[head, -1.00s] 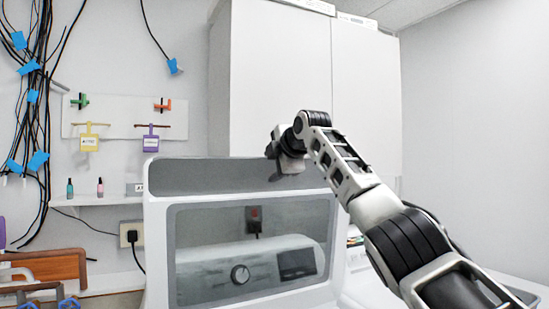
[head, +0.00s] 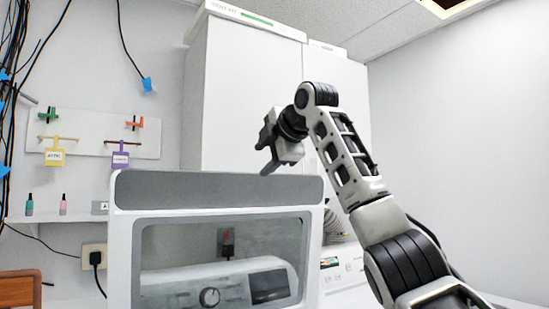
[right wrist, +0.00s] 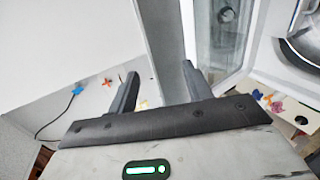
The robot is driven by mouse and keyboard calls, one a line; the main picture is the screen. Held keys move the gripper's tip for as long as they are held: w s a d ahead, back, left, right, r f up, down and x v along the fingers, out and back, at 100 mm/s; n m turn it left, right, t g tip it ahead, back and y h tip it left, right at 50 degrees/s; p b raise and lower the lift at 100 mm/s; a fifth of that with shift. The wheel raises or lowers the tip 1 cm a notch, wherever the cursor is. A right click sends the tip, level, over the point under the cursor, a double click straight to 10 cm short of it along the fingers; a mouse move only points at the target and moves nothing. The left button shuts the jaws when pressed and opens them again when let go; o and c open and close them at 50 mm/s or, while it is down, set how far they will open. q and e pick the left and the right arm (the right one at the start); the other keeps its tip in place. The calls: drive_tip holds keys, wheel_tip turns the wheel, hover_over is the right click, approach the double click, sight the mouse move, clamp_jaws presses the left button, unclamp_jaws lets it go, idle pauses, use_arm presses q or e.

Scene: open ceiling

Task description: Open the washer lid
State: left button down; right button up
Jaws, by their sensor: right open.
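The washer lid (head: 225,188) stands upright in the head view, a white frame with a grey top band and a clear window. Through the window shows the washer's control panel (head: 215,285) with a round knob. My right gripper (head: 266,153) is at the lid's top edge, right of its middle, fingers pointing left and down. In the right wrist view the jaws (right wrist: 160,70) are open and empty; the lid's grey band (right wrist: 165,45) runs between the fingers and its white frame lies to the right. I cannot tell whether a finger touches it. My left gripper is out of view.
A tall white cabinet (head: 245,95) stands behind the washer. A pegboard (head: 90,135) with hanging tags and a shelf (head: 70,218) with small bottles are on the left wall. Black cables (head: 15,60) hang at far left. The wall at right is clear.

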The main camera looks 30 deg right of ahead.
drive_tip(key=shift+b+v, duration=0.3)
drive_tip(key=shift+v, duration=2.05)
drive_tip(key=shift+r, duration=0.1)
